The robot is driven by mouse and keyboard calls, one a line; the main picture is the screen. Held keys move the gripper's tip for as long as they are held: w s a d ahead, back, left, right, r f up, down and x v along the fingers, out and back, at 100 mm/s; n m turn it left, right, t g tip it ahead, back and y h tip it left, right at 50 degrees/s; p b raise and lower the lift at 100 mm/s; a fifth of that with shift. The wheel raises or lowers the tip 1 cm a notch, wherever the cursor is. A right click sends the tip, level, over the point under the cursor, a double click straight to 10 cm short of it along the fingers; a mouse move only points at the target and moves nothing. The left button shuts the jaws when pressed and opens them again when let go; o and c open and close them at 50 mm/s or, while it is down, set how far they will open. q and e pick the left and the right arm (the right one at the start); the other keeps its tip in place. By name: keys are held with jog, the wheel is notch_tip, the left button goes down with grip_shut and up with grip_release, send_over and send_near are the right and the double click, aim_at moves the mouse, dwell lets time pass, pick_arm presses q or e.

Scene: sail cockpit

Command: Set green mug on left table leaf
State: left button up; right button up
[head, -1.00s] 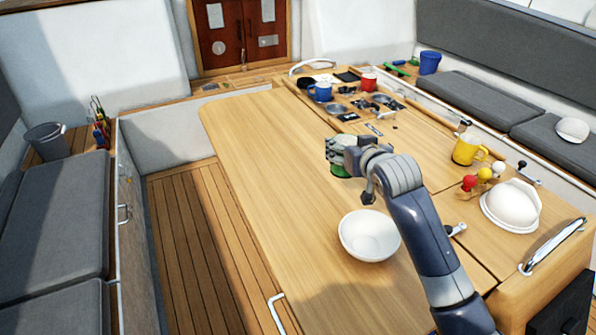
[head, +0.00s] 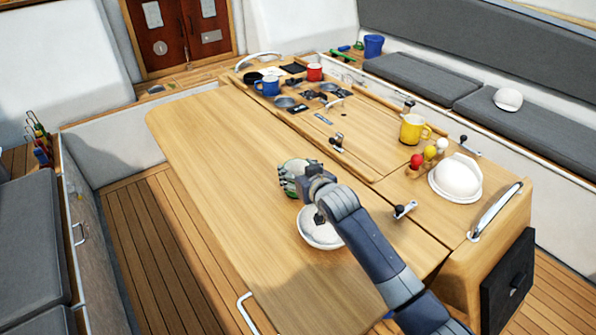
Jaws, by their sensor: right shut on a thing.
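My right gripper (head: 296,178) is shut on the green mug (head: 287,172). Only slivers of pale green mug show around the fingers; the gripper hides the rest. The mug is over the left table leaf (head: 215,150), the wide bare wooden panel, just behind the white bowl in the picture. I cannot tell whether the mug touches the wood. My left gripper is out of view.
The white bowl (head: 318,236) stands on the leaf, partly behind my right arm. A yellow mug (head: 412,130), colored balls and a white domed thing (head: 456,178) stand on the table's right part. A blue mug (head: 267,86) and red mug (head: 314,71) are at the far end.

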jog(key=o, duration=1.1)
jog(key=shift+f, duration=0.1)
jog(key=shift+r, duration=0.2)
jog(key=shift+b+v, duration=0.8)
jog(key=shift+v, duration=5.2)
